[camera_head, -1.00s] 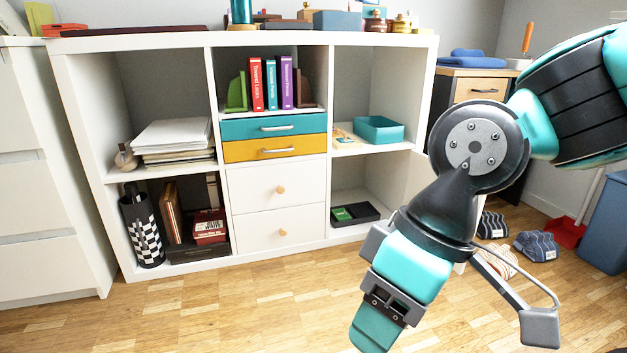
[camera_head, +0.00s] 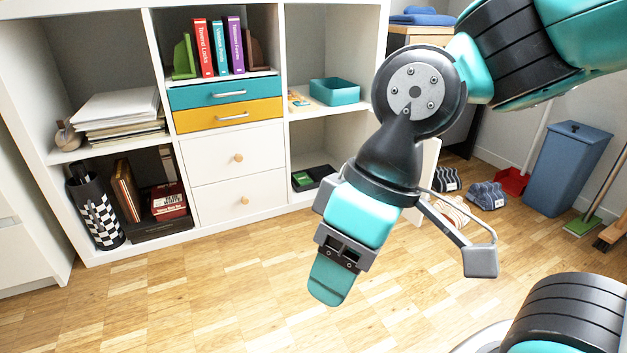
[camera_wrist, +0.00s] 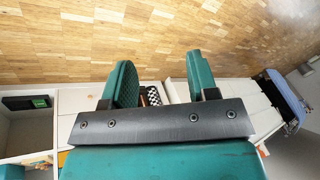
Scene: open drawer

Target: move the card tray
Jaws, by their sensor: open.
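The card tray (camera_head: 318,181) is a low black tray with something green in its left part. It sits on the floor of the lower right cubby of the white shelf unit. My arm's wrist hides part of its front right side. It also shows in the wrist view (camera_wrist: 14,105) at the left edge, upside down. My gripper (camera_head: 330,284) hangs over the wooden floor in front of the unit, apart from the tray. In the wrist view its two teal fingers (camera_wrist: 161,74) are spread with nothing between them.
A teal box (camera_head: 335,92) stands in the cubby above. The drawers (camera_head: 238,158) beside the tray are shut. To the right are striped slippers (camera_head: 487,195), a red dustpan (camera_head: 511,181) and a blue bin (camera_head: 568,170). The floor before the unit is clear.

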